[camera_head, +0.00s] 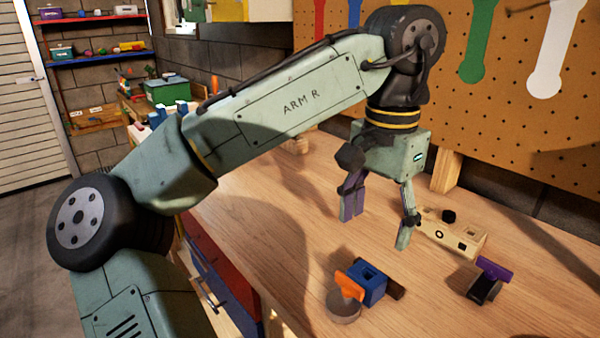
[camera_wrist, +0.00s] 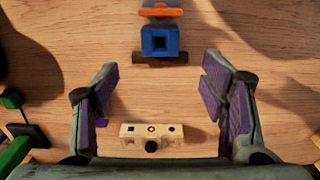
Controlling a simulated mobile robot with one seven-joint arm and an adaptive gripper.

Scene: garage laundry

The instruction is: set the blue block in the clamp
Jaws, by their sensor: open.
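The blue block (camera_head: 374,293), with a square hole in its top, sits on the workbench beside an orange piece (camera_head: 350,284) and a round grey base. In the wrist view the blue block (camera_wrist: 147,42) is at the top centre, with a dark bar under it. My gripper (camera_head: 377,226) is open and empty above the bench, behind the block. In the wrist view the open fingers (camera_wrist: 160,82) have bare wood between them, and the cream holed piece (camera_wrist: 135,140) with a black knob is below. I cannot tell which piece is the clamp.
A dark piece with a purple bar (camera_head: 495,270) stands at the right of the bench. The cream piece (camera_head: 462,240) lies in front of the pegboard (camera_head: 430,100). A green box (camera_head: 168,90) is at the back left.

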